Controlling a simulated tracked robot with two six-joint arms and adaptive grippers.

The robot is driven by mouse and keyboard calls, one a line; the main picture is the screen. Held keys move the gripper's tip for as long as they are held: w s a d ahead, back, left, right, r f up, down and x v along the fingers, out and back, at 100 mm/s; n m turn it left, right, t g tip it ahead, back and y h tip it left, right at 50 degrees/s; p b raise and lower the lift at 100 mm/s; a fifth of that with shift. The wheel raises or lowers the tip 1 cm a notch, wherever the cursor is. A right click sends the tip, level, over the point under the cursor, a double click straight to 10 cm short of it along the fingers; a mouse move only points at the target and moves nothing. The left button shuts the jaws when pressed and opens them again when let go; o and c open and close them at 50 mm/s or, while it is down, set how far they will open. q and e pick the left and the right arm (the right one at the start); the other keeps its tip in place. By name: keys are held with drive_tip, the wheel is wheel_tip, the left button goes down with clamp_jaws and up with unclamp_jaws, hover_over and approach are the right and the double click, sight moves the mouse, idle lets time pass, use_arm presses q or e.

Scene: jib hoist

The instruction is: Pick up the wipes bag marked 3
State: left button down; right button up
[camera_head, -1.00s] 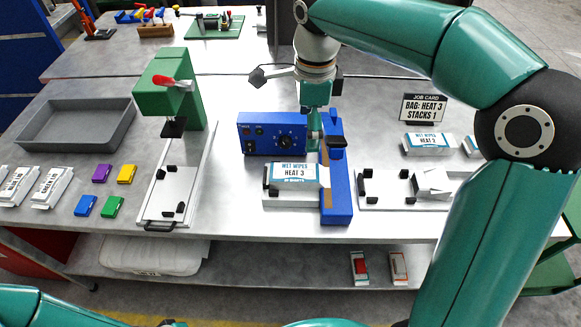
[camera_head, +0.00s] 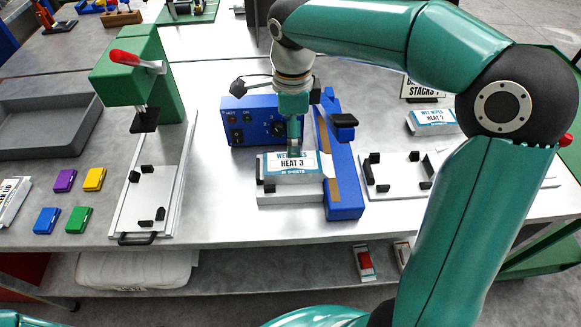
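The white and blue wipes bag marked HEAT 3 (camera_head: 281,169) lies flat on a pale fixture with black stops, at the blue sealing machine (camera_head: 342,178), its label facing up. My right gripper (camera_head: 295,152) points down at the middle of the bag's back part, its tips at or just above the bag. The tips partly cover the label's top line. I cannot tell whether they touch the bag or how far apart they are. My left gripper is not in view.
The blue control box (camera_head: 240,128) stands just behind the bag. A green press (camera_head: 140,80) with a tray is to the left. Another wipes bag (camera_head: 432,118) lies behind the right fixture (camera_head: 395,185). Colored packs and a grey bin (camera_head: 45,140) are at the left.

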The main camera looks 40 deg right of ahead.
sight(292, 162)
wheel_tip(292, 162, down, 11)
drive_tip(key=shift+f+p, duration=0.1)
drive_tip(key=shift+p, duration=0.2)
drive_tip(key=c, duration=1.3)
drive_tip(key=shift+r, duration=0.2)
